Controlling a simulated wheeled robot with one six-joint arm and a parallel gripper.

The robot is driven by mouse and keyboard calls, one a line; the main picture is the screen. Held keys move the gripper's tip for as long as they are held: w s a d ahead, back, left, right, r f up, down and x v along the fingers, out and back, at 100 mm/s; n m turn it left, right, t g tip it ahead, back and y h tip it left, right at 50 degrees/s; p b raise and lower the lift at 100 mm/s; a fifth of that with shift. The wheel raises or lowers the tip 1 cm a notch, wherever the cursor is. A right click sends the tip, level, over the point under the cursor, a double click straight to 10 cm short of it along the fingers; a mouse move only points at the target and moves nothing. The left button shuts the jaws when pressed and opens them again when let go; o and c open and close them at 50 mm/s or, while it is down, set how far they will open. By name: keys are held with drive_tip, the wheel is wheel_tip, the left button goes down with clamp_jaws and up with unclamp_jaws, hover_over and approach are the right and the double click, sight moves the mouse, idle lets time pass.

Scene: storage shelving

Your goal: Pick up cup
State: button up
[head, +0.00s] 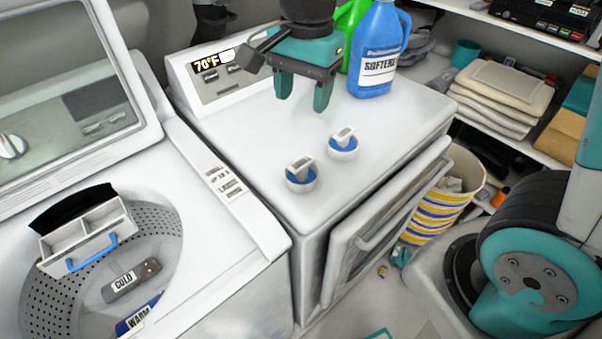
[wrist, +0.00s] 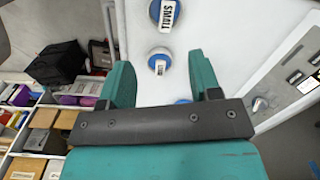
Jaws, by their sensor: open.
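A small teal cup (head: 465,53) stands on the shelf at the back right in the head view, beside a stack of folded cloths. I cannot make it out in the wrist view. My gripper (head: 302,100) is open and empty above the back part of the white dryer's top, well to the left of the cup. In the wrist view my gripper (wrist: 162,65) shows two teal fingers spread apart with nothing between them. The softener bottle stands between the gripper and the cup in the head view.
The dryer (head: 250,130) carries two blue-and-white knobs (head: 301,176), a blue softener bottle (head: 377,55) and a green bottle (head: 349,28). Its door (head: 385,225) stands partly open. Folded cloths (head: 505,90) fill the shelf, and a striped basket (head: 440,210) stands below.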

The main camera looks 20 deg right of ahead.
drive_tip(key=w+f+m, duration=0.1)
drive_tip(key=w+m, duration=0.1)
drive_tip(key=m, duration=0.1)
drive_tip(key=p, duration=0.2)
hover_over(301, 162)
drive_tip(key=shift+h, duration=0.3)
wheel_tip(301, 162, down, 12)
drive_tip(key=shift+f, duration=0.1)
drive_tip(key=shift+f+p, duration=1.05)
drive_tip(key=shift+f, duration=1.5)
drive_tip(key=c, duration=1)
